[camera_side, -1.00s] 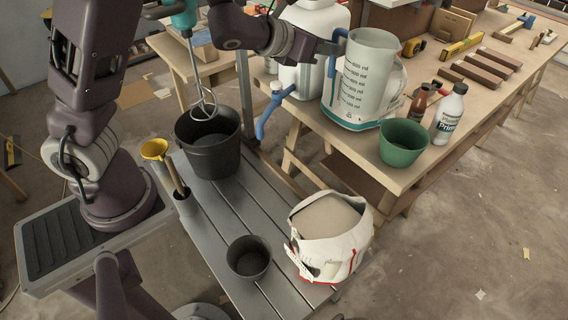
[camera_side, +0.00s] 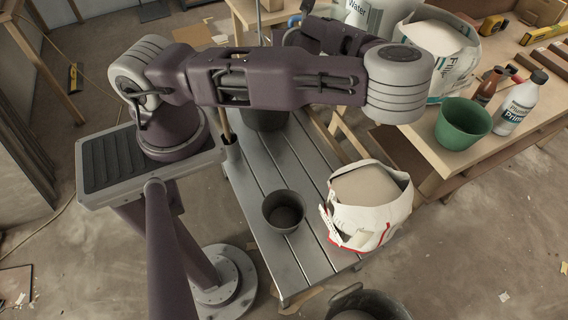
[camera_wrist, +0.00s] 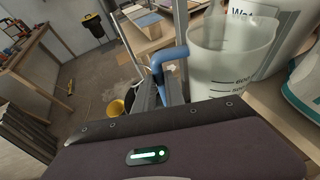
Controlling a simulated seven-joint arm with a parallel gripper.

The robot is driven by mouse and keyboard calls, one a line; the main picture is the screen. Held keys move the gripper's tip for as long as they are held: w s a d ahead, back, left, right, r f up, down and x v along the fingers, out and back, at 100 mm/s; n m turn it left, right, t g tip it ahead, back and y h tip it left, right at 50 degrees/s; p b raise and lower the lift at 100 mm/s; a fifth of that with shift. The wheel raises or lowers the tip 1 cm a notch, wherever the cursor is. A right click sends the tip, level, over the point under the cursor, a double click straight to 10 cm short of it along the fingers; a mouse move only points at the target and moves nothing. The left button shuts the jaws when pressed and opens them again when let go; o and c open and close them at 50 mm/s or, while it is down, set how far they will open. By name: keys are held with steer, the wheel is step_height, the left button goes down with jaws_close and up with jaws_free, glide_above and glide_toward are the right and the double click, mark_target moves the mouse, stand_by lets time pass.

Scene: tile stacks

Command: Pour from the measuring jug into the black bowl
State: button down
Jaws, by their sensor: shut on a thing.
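The measuring jug (camera_wrist: 228,60) is translucent with dark volume marks, and shows in the wrist view just beyond my gripper (camera_wrist: 163,92). Its blue handle (camera_wrist: 168,54) is between my fingers, which are shut on it. The jug looks roughly upright; whether it holds liquid is unclear. In the side view my arm and the top edge of the picture hide nearly all of the jug and my fingers. The black bowl (camera_side: 284,213) stands upright on the grey slatted table (camera_side: 266,252), nearer the camera than my arm, well apart from my gripper.
An open white bag (camera_side: 368,205) stands right of the bowl. A dark bucket (camera_side: 265,120) is behind it, partly under my arm. The wooden bench (camera_side: 432,160) carries a green bowl (camera_side: 463,123), bottles, a filler bag (camera_side: 437,45) and a water container (camera_side: 368,14).

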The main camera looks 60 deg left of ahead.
steer(key=s+a+f+n+g+h, duration=0.1)
steer(key=s+a+n+g, duration=0.5)
steer(key=s+n+g, duration=0.45)
steer(key=d+f+n+g+h, duration=0.8)
steer(key=d+f+n+h, duration=0.3)
steer(key=d+n+h, duration=0.3)
steer(key=w+d+f+n+t+h, duration=0.2)
steer(key=w+d+n+t+h, duration=0.3)
steer(key=w+d, duration=0.5)
steer(key=w+d+f+n+t+h, duration=0.3)
steer(key=w+d+n+t+h, duration=0.2)
steer(key=w+d, duration=0.5)
steer(key=w+n, duration=0.1)
steer(key=n, duration=0.1)
steer(key=shift+w+d+f+n+h, duration=0.15)
steer(key=shift+w+d+n+h, duration=0.1)
steer(key=shift+w+n+h, duration=0.15)
steer(key=shift+s, duration=0.1)
